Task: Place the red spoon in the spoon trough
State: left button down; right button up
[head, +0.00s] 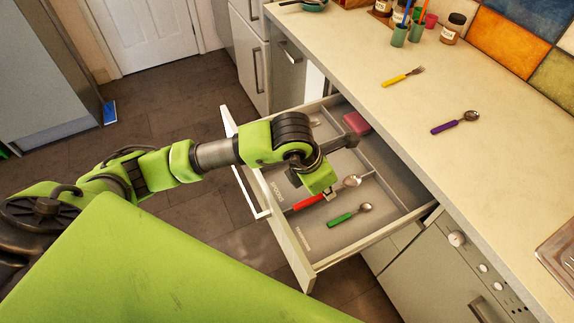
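The red spoon (308,202) is in the open drawer (306,262), its red handle toward the drawer front and its metal bowl pointing back right. The spoon trough, with a "SPOONS" label (277,191), is the middle section. The red spoon appears close to the divider on its near side; I cannot tell whether it is resting or held just above. My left gripper (329,194) is right over the middle of the red spoon, hiding part of it. Its fingertips are too small and covered to show whether they grip. My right gripper is out of view.
A green spoon (349,215) lies in the nearer drawer section. A pink block (356,122) is at the drawer's back. On the counter (425,110) are a yellow fork (402,77), a purple spoon (455,122), and jars and cups farther back.

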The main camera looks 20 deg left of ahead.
pick_arm(q)
jog(key=w+a+f+b, duration=0.3)
jog(key=w+a+f, duration=0.1)
jog(key=w+a+f+b, duration=0.3)
jog(key=w+a+f, duration=0.1)
jog(key=w+f, duration=0.1)
jog(key=shift+w+a+b, duration=0.1)
jog(key=shift+a+b, duration=0.1)
jog(key=shift+b, duration=0.2)
jog(key=shift+w+a+f, duration=0.2)
jog(key=shift+w+f, duration=0.05)
jog(key=shift+w, duration=0.05)
jog(key=shift+w+a+f+b, duration=0.1)
jog(key=shift+a+f+b, duration=0.05)
jog(key=shift+f+b, duration=0.3)
notch_tip(320, 180, down, 3)
jog(key=shift+w+a+b, duration=0.1)
jog(key=shift+b, duration=0.9)
jog(key=shift+r, duration=0.1)
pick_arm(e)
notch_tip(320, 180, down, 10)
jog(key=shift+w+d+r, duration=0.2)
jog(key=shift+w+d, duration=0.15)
pick_arm(q)
jog(key=c, duration=2.1)
grip_release()
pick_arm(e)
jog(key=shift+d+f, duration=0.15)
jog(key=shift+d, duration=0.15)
